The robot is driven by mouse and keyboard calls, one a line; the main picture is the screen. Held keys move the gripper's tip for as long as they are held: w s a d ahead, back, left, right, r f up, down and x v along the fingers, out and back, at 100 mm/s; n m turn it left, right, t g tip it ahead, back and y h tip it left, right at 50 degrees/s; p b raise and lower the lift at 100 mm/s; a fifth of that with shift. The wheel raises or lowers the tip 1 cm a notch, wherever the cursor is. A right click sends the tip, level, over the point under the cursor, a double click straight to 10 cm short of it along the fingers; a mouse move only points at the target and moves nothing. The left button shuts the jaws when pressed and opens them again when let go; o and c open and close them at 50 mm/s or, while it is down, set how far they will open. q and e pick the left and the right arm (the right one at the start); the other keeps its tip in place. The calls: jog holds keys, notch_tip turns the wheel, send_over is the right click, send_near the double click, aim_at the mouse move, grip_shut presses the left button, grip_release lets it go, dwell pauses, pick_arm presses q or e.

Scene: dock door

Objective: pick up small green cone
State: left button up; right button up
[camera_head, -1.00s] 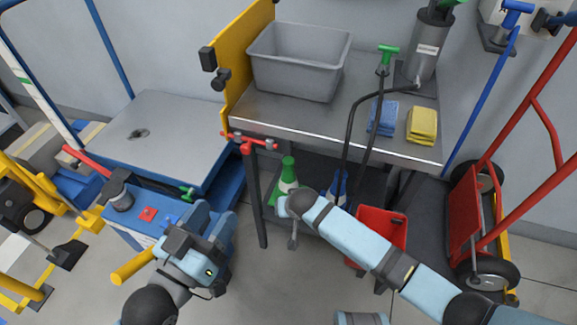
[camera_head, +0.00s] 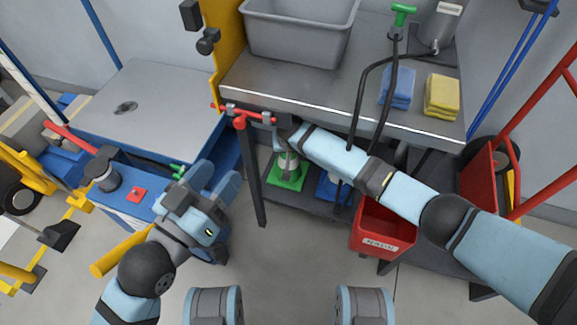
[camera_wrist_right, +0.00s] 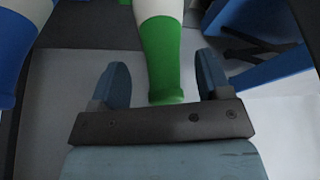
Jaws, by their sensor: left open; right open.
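The small green cone with a white band stands on the lower shelf under the workbench. In the head view its green base (camera_head: 286,181) shows, and my right arm covers its top. In the right wrist view the cone (camera_wrist_right: 161,50) lies between the two fingers of my right gripper (camera_wrist_right: 163,75), with a gap on each side. That gripper is open, and the cone's narrow end is close to its palm. My left gripper (camera_head: 216,180) is open and empty, beside the blue cart.
A blue cone (camera_head: 327,187) stands just right of the green one, also in the right wrist view (camera_wrist_right: 12,45). A red bin (camera_head: 383,232) is further right. The bench top (camera_head: 290,100) and a dark leg (camera_head: 251,175) are close to my right arm. The floor in front is clear.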

jog(key=w+b, duration=0.1)
jog(key=w+f+b, duration=0.1)
jog(key=w, duration=0.1)
jog(key=shift+w+a, duration=0.15)
jog(key=shift+w, duration=0.15)
jog(key=shift+w+f, duration=0.1)
pick_arm(q)
jog(key=shift+g, duration=0.9)
notch_tip(320, 180, down, 4)
jog(key=shift+d+f, duration=0.15)
pick_arm(e)
grip_shut()
